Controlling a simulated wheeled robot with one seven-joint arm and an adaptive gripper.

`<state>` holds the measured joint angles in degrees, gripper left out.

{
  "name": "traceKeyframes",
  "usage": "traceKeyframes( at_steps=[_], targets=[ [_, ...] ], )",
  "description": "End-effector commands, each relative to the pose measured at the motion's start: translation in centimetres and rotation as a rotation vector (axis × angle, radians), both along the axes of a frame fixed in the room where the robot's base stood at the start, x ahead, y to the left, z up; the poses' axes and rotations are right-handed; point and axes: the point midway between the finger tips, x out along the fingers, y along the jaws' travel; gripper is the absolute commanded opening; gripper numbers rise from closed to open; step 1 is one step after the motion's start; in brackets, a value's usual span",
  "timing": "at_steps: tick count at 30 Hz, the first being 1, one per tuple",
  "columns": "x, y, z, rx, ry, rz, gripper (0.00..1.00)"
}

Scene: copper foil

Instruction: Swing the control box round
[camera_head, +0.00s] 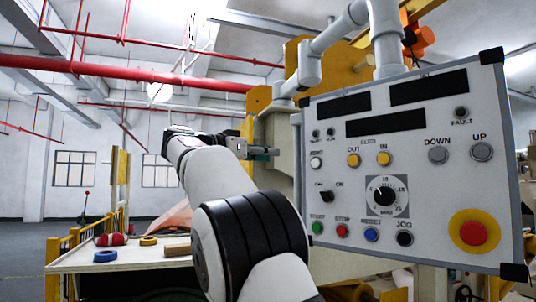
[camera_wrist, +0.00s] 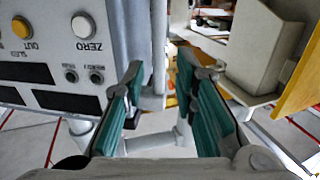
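The control box (camera_head: 345,215) is a light grey panel with dark displays, buttons, a dial and a red stop button on yellow. It hangs from a jointed grey arm (camera_head: 310,68) at the right of the head view. My gripper (camera_head: 268,153) is just left of the box's left edge. In the wrist view my gripper (camera_wrist: 160,66) has its two green fingers apart with nothing seen clamped. The box's face (camera_wrist: 110,60) fills the upper left there, turned upside down. Its edge and a thin grey bar (camera_wrist: 159,45) show between the fingertips; I cannot tell whether they touch.
A beige machine body with yellow parts (camera_head: 310,55) stands behind the box. A pale table (camera_head: 135,258) at the lower left holds a blue ring (camera_head: 105,256), a yellow ring (camera_head: 148,240) and a red item. In the wrist view, a beige housing (camera_wrist: 262,45) and yellow panel (camera_wrist: 300,75) lie right of the fingers.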

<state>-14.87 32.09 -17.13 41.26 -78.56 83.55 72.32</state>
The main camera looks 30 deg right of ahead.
Motion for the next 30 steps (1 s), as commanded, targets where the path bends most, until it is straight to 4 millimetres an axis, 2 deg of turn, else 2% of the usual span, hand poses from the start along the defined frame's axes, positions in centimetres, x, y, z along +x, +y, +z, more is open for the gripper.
traceKeyframes(
  at_steps=[1,3,8,15,20,25,30],
  targets=[
    [0.0,0.0,0.0,0.000,0.001,0.000,0.17],
    [0.1,0.1,-0.1,-0.004,0.021,0.002,0.01],
    [1.0,0.9,-1.3,-0.045,0.220,0.018,0.00],
    [2.6,2.9,-5.4,-0.182,0.816,0.049,0.00],
    [3.0,4.1,-8.5,-0.283,1.225,0.064,0.00],
    [2.5,5.1,-11.7,-0.394,1.655,0.068,0.00],
    [1.2,5.9,-14.8,-0.510,2.080,0.061,0.00]
  ],
)
